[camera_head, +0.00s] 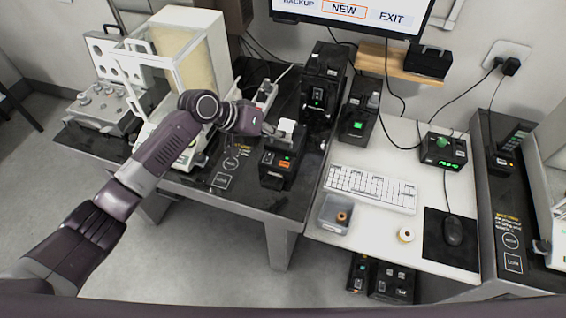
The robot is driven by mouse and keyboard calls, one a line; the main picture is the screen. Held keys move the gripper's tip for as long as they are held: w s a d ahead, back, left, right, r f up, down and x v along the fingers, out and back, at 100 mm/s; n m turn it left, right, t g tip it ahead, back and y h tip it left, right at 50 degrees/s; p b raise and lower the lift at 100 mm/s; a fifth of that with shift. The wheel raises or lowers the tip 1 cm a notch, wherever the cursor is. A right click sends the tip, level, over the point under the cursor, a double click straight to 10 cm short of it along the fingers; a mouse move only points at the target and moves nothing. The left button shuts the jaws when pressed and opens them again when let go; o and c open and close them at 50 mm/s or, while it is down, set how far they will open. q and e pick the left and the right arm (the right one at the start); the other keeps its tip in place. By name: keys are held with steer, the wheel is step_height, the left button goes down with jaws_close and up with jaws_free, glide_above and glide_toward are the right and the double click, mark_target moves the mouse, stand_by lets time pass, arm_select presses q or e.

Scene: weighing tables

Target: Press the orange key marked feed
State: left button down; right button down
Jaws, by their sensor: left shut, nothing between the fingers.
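A small black printer (277,180) stands near the front edge of the dark table, with a white piece on top. My right gripper is not in view.
A glass-walled balance (165,75) stands left, under my arm. Taller black devices (322,85) stand behind the printer. The white table at right holds a keyboard (370,188), a mouse (453,232) and a clear bin (335,214). Free room lies in front of the dark table.

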arm_select(q)
steer(key=shift+f, duration=0.15)
steer(key=b, duration=0.7)
glide_above(282, 164)
step_height(282, 164, down, 7)
steer(key=shift+r, duration=0.1)
steer(key=shift+f, duration=0.85)
steer(key=shift+f+b, duration=0.2)
steer(key=shift+b, duration=0.1)
steer(key=shift+f, duration=0.25)
steer(key=shift+f, duration=0.4)
stand_by(0.8)
steer(key=shift+r, duration=0.1)
steer(key=shift+s+r+p, duration=0.1)
steer(key=shift+r+p, duration=0.45)
steer(key=shift+r, duration=0.2)
